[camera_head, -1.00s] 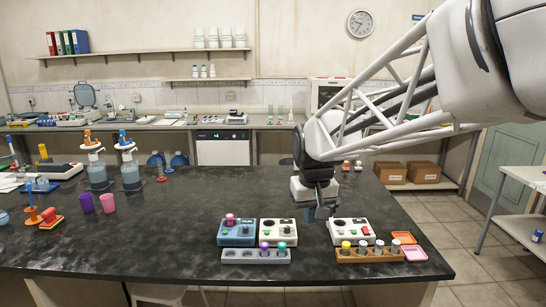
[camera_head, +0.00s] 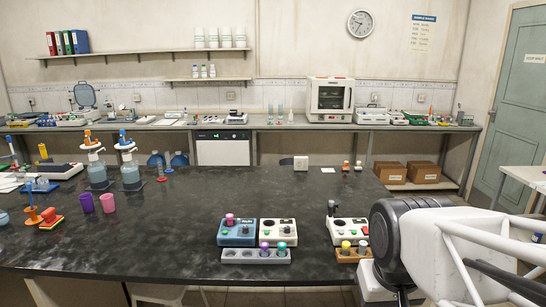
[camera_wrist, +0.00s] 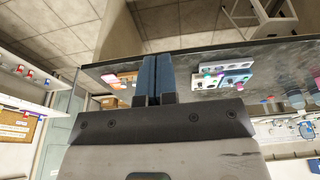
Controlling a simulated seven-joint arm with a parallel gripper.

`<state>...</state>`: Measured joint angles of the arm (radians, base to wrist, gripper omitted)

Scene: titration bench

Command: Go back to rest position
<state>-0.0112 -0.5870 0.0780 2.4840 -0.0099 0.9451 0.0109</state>
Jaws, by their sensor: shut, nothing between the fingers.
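My gripper (camera_wrist: 158,80) shows in the wrist view with its two blue-grey fingers together and nothing between them. It hangs clear of the dark bench, whose edge runs behind the fingers. In the head view my arm fills the lower right, in front of the bench's right end. The gripper's fingers cannot be made out there. The white device on the right (camera_head: 349,238) has a small upright dark-topped item on its left side. The wooden rack (camera_head: 347,257) in front of it is partly hidden by my arm.
A blue device (camera_head: 237,233) and a white device (camera_head: 277,231) stand behind a grey rack (camera_head: 240,256) with capped vials. Purple and pink cups (camera_head: 107,203) and dispenser bottles (camera_head: 131,176) are at the left. The middle of the bench (camera_head: 190,215) is clear.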

